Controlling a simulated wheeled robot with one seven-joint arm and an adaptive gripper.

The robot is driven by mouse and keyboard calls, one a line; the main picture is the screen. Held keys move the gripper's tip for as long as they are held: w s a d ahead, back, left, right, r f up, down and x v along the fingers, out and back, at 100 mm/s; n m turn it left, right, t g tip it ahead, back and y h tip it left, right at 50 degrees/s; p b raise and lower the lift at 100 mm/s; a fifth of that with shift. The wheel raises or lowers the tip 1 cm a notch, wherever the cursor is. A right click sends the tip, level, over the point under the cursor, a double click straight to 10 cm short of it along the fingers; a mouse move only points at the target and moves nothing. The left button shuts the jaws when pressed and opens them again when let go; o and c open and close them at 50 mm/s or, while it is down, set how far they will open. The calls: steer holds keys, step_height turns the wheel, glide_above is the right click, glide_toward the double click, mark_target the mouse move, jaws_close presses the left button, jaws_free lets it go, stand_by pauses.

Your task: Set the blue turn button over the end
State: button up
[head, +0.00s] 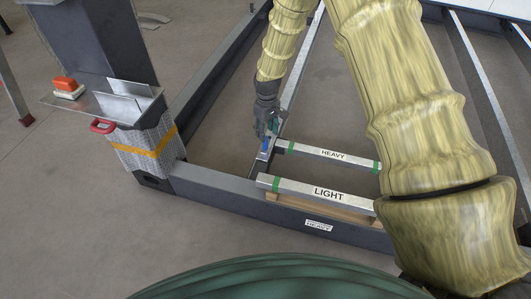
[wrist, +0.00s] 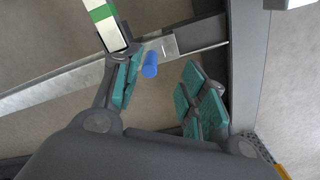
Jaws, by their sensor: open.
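The blue turn button (wrist: 150,64) is a small blue piece on a metal rail, close beside the end of a bar with a green band (wrist: 100,14). In the head view a bit of blue shows just below my gripper (head: 270,128). The bar labelled HEAVY (head: 333,155) has its green-banded left end next to it. In the wrist view my gripper (wrist: 160,76) is open, with teal pads either side of the button. The button is nearer the left finger, and I cannot tell whether they touch. The button does not lie across the bar's end.
A second bar labelled LIGHT (head: 330,194) lies nearer, on a wooden strip. The dark steel frame (head: 215,186) runs around them. At left stands a grey post with a ledge holding an orange-and-white item (head: 66,88), and a red handle (head: 103,126) below.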

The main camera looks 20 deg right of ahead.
mark_target(265, 143)
steer(key=shift+w+d+b, duration=0.15)
steer(key=shift+w+b, duration=0.55)
steer(key=shift+w, duration=0.45)
step_height(265, 143, down, 10)
steer(key=b, duration=0.5)
steer(key=shift+f, duration=0.25)
jaws_close()
